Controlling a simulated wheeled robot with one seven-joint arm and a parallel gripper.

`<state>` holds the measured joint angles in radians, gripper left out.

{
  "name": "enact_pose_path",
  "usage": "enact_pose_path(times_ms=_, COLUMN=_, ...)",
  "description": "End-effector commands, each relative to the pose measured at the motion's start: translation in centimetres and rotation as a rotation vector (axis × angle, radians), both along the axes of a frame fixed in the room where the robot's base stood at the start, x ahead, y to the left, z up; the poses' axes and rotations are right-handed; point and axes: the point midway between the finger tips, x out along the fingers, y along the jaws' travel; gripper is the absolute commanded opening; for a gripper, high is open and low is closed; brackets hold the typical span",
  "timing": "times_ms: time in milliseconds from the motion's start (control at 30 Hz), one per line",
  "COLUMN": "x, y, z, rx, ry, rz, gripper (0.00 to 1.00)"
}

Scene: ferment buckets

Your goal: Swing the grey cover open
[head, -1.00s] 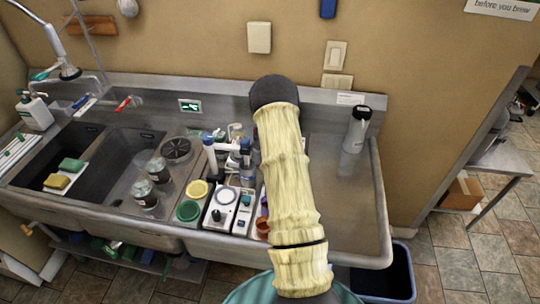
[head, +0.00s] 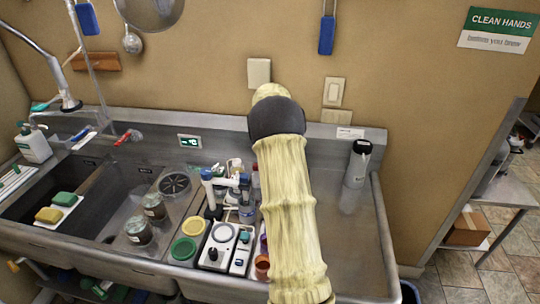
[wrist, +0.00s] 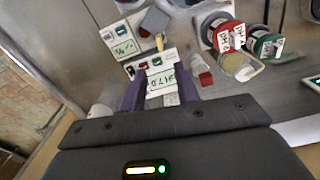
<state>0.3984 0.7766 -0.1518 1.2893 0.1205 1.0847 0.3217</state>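I cannot single out the grey cover with certainty. A small grey flat piece (wrist: 155,20) at the top of the wrist view is a possible match; its hinge cannot be made out. My gripper (wrist: 160,72) shows in the wrist view with its two dark fingers apart and nothing clearly held between them. Beyond and between the fingers is a white block marked "pH 7.0" (wrist: 161,82); contact cannot be told. In the head view my arm hides the gripper and part of the counter.
In the head view, a white device with a round plate (head: 218,246), jars (head: 138,230) and a dark-capped bottle (head: 357,163) stand on the steel counter. The counter's right part is mostly clear.

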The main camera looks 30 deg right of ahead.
Motion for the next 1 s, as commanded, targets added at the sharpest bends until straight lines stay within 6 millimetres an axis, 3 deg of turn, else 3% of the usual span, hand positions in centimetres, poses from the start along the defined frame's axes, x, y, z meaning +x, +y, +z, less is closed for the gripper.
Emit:
enact_pose_path(times_ms=233, x=0.1, y=0.0, z=3.7, rx=-0.001, ry=-0.002, rz=0.001, gripper=0.32)
enact_pose_path(times_ms=700, x=-0.1, y=0.3, z=4.3, rx=0.0, ry=-0.001, rz=0.007, gripper=0.32)
enact_pose_path(times_ms=867, x=-0.6, y=2.6, z=4.5, rx=-0.004, ry=-0.016, rz=0.061, gripper=0.32)
enact_pose_path(times_ms=1000, x=-2.1, y=6.6, z=4.6, rx=-0.012, ry=-0.042, rz=0.159, gripper=0.32)
